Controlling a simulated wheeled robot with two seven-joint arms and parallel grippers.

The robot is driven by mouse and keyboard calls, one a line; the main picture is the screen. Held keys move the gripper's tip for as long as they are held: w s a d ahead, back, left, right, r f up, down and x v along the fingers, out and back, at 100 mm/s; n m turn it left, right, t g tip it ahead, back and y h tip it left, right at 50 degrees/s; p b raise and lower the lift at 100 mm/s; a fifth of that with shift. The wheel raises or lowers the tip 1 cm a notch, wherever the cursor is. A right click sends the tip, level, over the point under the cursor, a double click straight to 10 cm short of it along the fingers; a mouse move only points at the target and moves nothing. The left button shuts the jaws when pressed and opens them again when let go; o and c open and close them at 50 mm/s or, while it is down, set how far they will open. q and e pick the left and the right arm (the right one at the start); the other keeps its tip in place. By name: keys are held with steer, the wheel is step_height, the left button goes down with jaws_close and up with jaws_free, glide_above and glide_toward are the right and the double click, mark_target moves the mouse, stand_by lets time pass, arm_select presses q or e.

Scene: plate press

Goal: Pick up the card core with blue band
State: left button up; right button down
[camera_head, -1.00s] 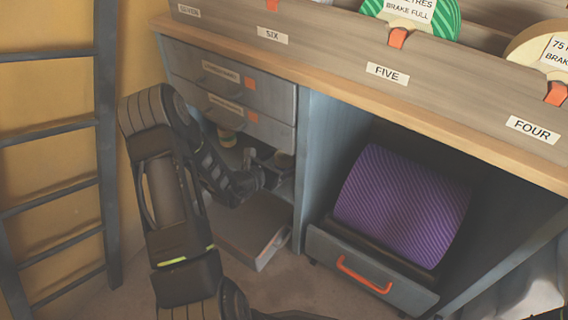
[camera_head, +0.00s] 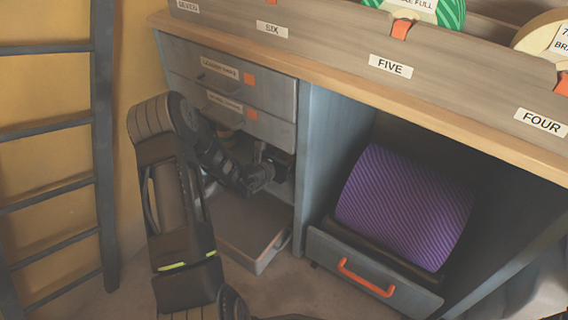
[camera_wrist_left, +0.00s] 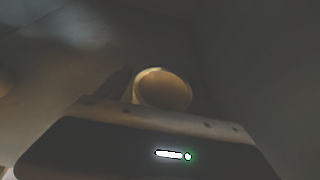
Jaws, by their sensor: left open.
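My left arm reaches into the open shelf under the drawers. My left gripper (camera_head: 274,168) is there, dark and partly in shadow, and it is open. In the left wrist view a pale round core (camera_wrist_left: 163,90) with a light rim shows end-on just beyond the gripper housing. Its lower part is hidden by the housing, and no blue band is visible on it. In the head view I cannot make this core out behind the gripper. My right gripper is not in view.
Two grey drawers (camera_head: 232,76) are right above the arm, and the cabinet's upright panel (camera_head: 314,165) stands to its right. A grey box (camera_head: 250,232) lies below. A purple roll (camera_head: 400,210) sits on an orange-handled drawer. A dark ladder (camera_head: 103,150) stands left.

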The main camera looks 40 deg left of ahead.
arm_select(q)
steer(key=c, duration=1.4)
steer(key=shift+r, duration=0.1)
steer(key=shift+c, duration=0.2)
steer(key=shift+r+p, duration=0.35)
steer(key=shift+p, duration=0.25)
steer(key=s+p, duration=0.4)
steer(key=s, duration=1.4)
steer(key=shift+d+f, duration=0.15)
steer(key=shift+d, duration=0.05)
